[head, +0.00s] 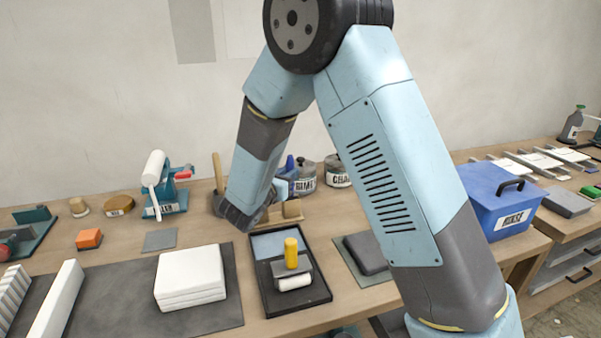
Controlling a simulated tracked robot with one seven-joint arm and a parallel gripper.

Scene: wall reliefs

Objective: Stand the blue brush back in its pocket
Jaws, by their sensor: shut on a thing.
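My arm reaches down to the back of the bench, and my gripper (283,188) is small and partly hidden by my own wrist. It is shut on what looks like the blue brush (290,163), whose blue upper end shows upright just above it. The lower end of the brush is hidden. A low wooden block (291,209), perhaps the holder with the pockets, shows just below and right of my gripper. A light wooden handle (217,172) stands upright left of my wrist. The pockets themselves cannot be made out.
Labelled grey jars (338,174) stand close behind on the right. A white block stack (190,278) is at front left, a blue lidded box (497,203) at right. The wall is close behind.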

